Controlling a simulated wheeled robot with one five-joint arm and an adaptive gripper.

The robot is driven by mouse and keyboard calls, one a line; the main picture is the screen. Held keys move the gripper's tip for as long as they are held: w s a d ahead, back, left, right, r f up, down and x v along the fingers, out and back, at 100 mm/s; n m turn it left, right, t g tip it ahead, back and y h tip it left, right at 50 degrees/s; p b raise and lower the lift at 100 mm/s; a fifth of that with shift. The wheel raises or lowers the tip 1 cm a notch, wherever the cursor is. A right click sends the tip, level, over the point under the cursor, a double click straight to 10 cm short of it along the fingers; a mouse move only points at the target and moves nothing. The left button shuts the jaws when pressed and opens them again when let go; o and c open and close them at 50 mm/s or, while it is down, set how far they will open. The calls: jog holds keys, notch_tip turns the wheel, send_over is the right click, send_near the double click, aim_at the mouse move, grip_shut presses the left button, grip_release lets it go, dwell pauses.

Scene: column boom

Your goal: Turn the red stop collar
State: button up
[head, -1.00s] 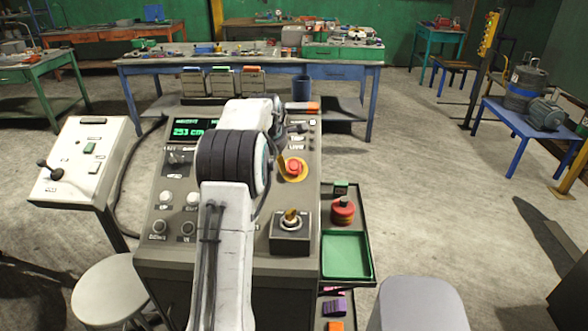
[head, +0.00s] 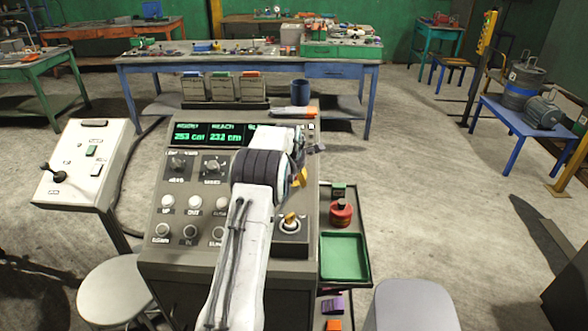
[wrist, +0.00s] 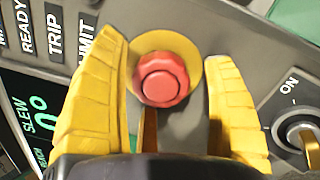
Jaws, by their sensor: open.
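The red stop collar (wrist: 163,78) is a round, notched red knob with a raised centre on a yellow round plate (wrist: 190,47). It shows in the wrist view, upper middle. My gripper (wrist: 165,55) is open, with one yellow finger left of the collar and one right of it. A gap shows between the right finger and the collar; the left finger lies close to it, and I cannot tell whether they touch. In the head view my arm hides the collar, and only a bit of my gripper (head: 300,177) shows.
The grey console (head: 180,255) carries a green display (head: 190,134), knobs and buttons. A yellow key switch (head: 290,219) sits just below my gripper; it also shows at right in the wrist view (wrist: 306,135). A side tray holds a red round part (head: 340,212) and a green bin (head: 344,255).

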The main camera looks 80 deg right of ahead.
jog(key=shift+d+f, duration=0.2)
jog(key=shift+f, duration=0.1)
jog(key=shift+o, duration=0.2)
jog(key=c, duration=1.2)
